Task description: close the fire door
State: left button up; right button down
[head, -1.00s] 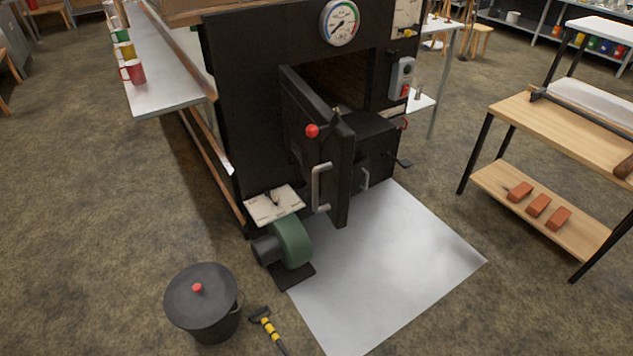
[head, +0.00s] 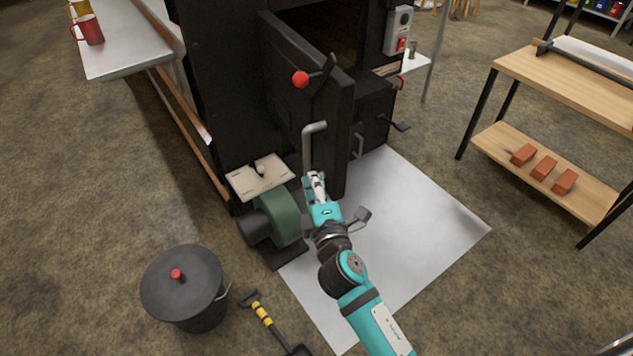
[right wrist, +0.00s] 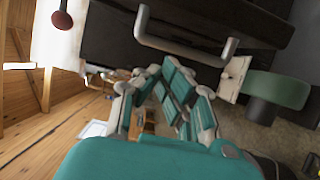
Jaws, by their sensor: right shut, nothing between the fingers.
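The black fire door (head: 285,90) stands open, swung out from the dark firebox opening (head: 315,30) of the evaporator. It carries a grey bar handle (head: 307,148) and a latch lever with a red ball (head: 300,79). My right gripper (head: 315,177) is shut and empty at the lower part of the handle, hiding its lower end. In the right wrist view the handle (right wrist: 185,55) crosses just ahead of the fingers (right wrist: 172,80), and I cannot tell whether they touch. My left gripper is not in view.
A green blower (head: 280,218) and a pale plate (head: 260,177) are left of the handle. A metal floor sheet (head: 430,215) is beneath; a wooden shelf (head: 545,180) holds bricks at right.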

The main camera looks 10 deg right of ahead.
aim_at(304, 147)
jog(key=w, duration=0.7)
jog(key=shift+w+d, duration=0.1)
jog(key=shift+w, duration=0.15)
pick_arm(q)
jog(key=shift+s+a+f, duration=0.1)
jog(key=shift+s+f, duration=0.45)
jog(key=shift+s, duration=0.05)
pick_arm(e)
jog(key=shift+w+d, duration=0.15)
jog(key=shift+d, duration=0.75)
jog(key=shift+w+d, duration=0.1)
jog(key=shift+d, duration=0.8)
